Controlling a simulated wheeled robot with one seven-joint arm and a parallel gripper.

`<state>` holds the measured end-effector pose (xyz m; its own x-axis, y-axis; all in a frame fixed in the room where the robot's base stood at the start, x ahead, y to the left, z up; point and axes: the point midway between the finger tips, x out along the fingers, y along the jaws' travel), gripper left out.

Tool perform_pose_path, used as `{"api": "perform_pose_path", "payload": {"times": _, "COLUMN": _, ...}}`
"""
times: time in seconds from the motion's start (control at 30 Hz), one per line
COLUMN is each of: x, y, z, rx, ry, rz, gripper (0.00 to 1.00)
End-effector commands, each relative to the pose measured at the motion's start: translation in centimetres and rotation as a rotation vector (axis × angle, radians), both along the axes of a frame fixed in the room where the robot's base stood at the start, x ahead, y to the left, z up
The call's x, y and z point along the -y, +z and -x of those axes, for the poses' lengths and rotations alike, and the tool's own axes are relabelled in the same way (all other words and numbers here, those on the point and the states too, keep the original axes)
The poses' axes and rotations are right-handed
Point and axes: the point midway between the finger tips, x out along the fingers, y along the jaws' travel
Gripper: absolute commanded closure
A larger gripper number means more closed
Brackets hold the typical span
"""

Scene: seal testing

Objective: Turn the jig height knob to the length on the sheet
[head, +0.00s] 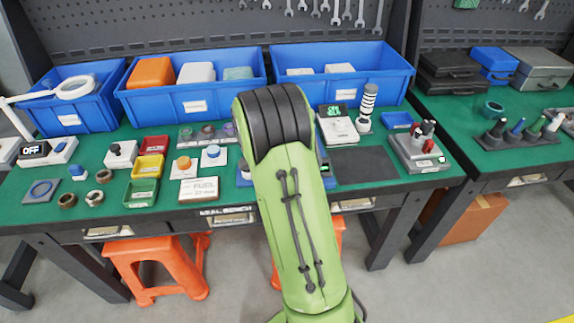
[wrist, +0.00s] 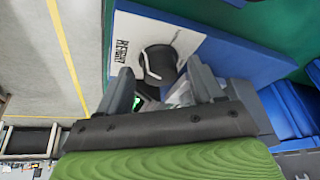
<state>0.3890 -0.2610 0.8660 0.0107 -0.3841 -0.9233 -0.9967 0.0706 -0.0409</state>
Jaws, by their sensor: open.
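In the wrist view, the black round height knob (wrist: 160,66) with a light pointer mark sits on a white plate (wrist: 190,45) lettered "HEIGHT", on a blue base. My gripper (wrist: 163,82) is open, with one finger on each side of the knob's near edge. I cannot tell whether either finger touches it. In the head view, my green arm hides the gripper, the knob and most of the jig; parts of a blue base (head: 328,176) show beside the arm. A white sheet (head: 199,190) reads "FUEL" with a length in mm below, too small to read surely.
Blue bins (head: 190,98) line the back of the green bench. Left of my arm stand small yellow and green trays (head: 141,193) and rings. Right of it are a lit display (head: 338,126), a dark mat (head: 364,163) and a grey device (head: 420,153).

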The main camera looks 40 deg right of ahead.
Motion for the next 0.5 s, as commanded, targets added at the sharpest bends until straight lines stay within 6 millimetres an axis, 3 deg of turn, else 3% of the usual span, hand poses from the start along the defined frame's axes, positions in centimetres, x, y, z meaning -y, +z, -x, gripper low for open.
{"api": "perform_pose_path", "payload": {"times": 0.17, "x": -1.0, "y": 2.7, "z": -0.1, "rx": 0.004, "ry": 0.003, "rz": 0.001, "gripper": 0.34}}
{"api": "perform_pose_path", "payload": {"times": 0.5, "x": -4.7, "y": 11.6, "z": 0.0, "rx": 0.004, "ry": 0.004, "rz": 0.001, "gripper": 0.34}}
